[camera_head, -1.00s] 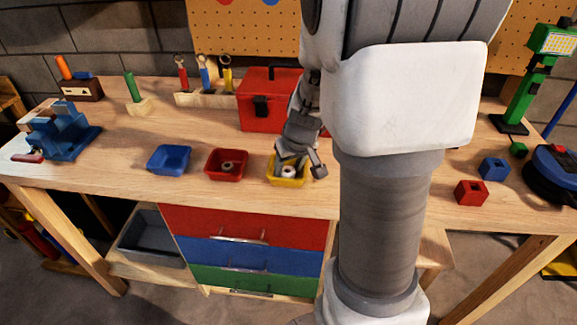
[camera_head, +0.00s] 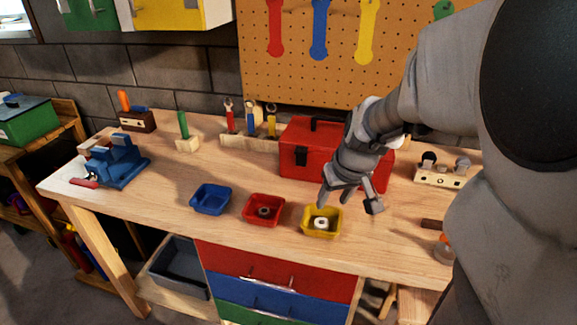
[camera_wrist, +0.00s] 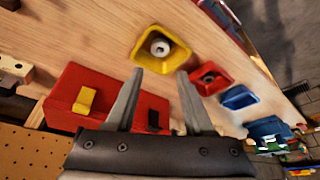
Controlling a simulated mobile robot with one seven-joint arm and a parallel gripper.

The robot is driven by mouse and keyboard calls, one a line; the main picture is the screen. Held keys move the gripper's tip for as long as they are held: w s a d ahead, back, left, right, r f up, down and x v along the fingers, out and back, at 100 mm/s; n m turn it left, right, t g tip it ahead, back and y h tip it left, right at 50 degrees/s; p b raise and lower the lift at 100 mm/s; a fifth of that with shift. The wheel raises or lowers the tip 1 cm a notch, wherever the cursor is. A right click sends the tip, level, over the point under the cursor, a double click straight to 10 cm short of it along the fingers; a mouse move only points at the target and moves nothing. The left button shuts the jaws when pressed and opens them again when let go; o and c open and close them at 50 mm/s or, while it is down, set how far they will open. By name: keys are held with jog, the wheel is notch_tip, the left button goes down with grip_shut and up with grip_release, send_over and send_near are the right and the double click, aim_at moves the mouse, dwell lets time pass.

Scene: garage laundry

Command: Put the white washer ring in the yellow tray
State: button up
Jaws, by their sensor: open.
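The white washer ring (camera_head: 321,223) lies inside the yellow tray (camera_head: 306,226) on the workbench. Both also show in the wrist view, the ring (camera_wrist: 160,48) within the walls of the tray (camera_wrist: 181,61). My gripper (camera_head: 348,205) is above and just right of the yellow tray, apart from the ring. Its two fingers are spread with nothing between them, as the wrist view also shows (camera_wrist: 158,85).
A red tray (camera_head: 249,218) holding a dark ring and a blue tray (camera_head: 210,199) stand left of the yellow tray. A red toolbox (camera_head: 296,160) stands behind my gripper. A blue vise (camera_head: 122,163) is at the left.

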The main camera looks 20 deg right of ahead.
jog(key=s+a+r+t, duration=0.1)
jog(key=s+a+r, duration=0.8)
jog(key=s+a, duration=0.3)
jog(key=shift+s+n, duration=0.4)
jog(key=shift+s, duration=0.6)
notch_tip(320, 180, up, 3)
jog(key=p, duration=0.3)
jog(key=shift+r+p, duration=0.2)
jog(key=shift+p, duration=0.1)
